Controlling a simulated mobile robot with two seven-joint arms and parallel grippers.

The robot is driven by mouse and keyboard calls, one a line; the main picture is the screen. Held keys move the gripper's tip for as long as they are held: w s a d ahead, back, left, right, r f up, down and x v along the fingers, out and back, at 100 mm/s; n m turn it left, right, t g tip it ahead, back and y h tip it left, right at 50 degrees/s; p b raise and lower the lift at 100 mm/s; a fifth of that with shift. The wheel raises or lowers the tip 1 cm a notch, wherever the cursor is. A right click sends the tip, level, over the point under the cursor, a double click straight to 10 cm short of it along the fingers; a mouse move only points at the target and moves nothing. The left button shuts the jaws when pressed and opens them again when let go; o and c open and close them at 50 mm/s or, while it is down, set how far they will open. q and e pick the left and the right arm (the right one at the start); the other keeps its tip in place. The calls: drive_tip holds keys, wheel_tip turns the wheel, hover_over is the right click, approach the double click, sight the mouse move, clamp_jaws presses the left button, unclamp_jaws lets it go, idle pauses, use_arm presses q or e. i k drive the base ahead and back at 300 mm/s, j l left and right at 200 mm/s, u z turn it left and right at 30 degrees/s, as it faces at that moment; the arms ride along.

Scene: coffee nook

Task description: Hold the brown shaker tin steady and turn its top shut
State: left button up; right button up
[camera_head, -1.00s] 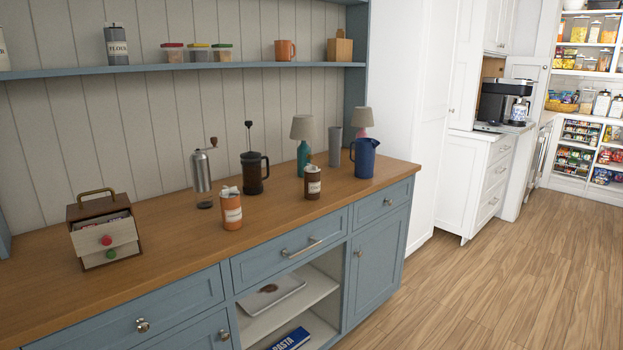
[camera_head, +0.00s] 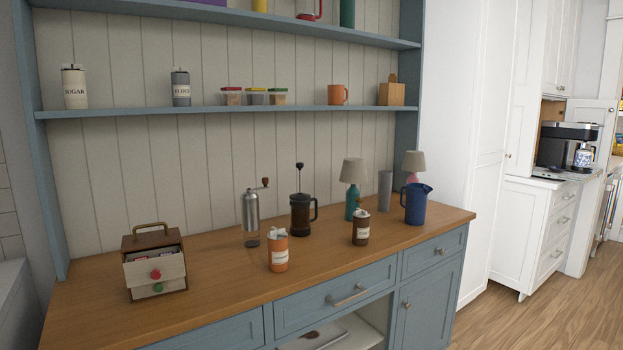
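A brown shaker tin (camera_head: 361,229) stands upright on the wooden counter (camera_head: 210,290), right of the middle, with a pale label and a small top piece. Whether its top is open or shut is too small to tell. A similar orange shaker tin (camera_head: 278,252) stands to its left and nearer the front edge. Neither of my grippers shows in the view.
A French press (camera_head: 301,214) and a steel grinder (camera_head: 250,217) stand behind the orange tin. A blue pitcher (camera_head: 416,204), a grey tumbler (camera_head: 385,190) and a teal lamp (camera_head: 353,188) stand near the brown tin. A small drawer box (camera_head: 153,264) is at left. The counter's front strip is clear.

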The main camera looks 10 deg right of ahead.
sight(360, 213)
drive_tip(key=i+l+u, duration=0.15)
drive_tip(key=l+u, duration=0.95)
drive_tip(key=l, duration=0.6)
drive_tip(key=l+u, duration=0.2)
drive_tip(key=l, duration=1.7)
drive_tip(key=k+l, duration=0.15)
drive_tip(key=l, duration=0.8)
drive_tip(key=i+u, duration=0.05)
